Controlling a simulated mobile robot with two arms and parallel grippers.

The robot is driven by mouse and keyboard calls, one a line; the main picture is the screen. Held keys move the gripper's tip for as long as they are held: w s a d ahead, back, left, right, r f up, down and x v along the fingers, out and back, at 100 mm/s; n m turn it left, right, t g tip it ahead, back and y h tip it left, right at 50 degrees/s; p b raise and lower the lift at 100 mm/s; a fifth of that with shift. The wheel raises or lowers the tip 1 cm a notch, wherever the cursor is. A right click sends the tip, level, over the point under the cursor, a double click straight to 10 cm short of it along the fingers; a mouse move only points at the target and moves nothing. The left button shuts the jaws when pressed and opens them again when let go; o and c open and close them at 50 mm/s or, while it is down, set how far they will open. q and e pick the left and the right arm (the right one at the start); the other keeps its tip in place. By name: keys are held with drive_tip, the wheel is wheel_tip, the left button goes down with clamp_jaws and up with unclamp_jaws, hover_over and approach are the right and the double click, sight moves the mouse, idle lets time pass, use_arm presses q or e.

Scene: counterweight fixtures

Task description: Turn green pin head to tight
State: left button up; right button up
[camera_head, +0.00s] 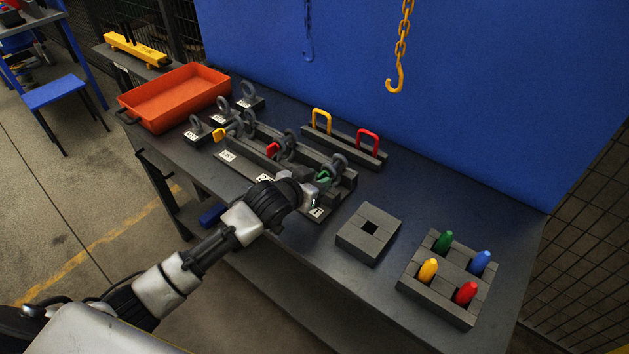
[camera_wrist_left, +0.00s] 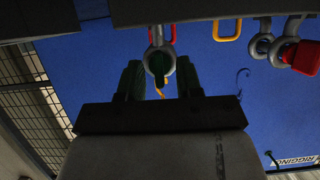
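The green pin head (camera_head: 324,177) sits on a grey shackle (camera_head: 338,163) at the near right end of the dark fixture rail. In the left wrist view the green pin head (camera_wrist_left: 160,66) shows dark, in front of its grey shackle ring (camera_wrist_left: 157,49). My left gripper (camera_head: 314,190) reaches the fixture from the front. In the wrist view its two fingers (camera_wrist_left: 160,75) stand apart, one on each side of the pin head, with visible gaps. A white label (camera_head: 316,211) lies just below; its print is too small to read. My right gripper is not in view.
Red (camera_head: 272,149) and yellow (camera_head: 219,134) pin heads sit further left along the fixture. A grey block with a square hole (camera_head: 368,233) and a block holding coloured pegs (camera_head: 439,299) stand right. An orange tray (camera_head: 176,97) is left; a yellow hook (camera_head: 395,78) hangs behind.

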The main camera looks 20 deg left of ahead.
use_arm(q)
drive_tip(key=shift+s, duration=0.15)
drive_tip(key=b+v, duration=0.1)
drive_tip(key=v, duration=0.9)
drive_tip(key=shift+s, duration=0.25)
drive_tip(key=shift+a+r, duration=0.1)
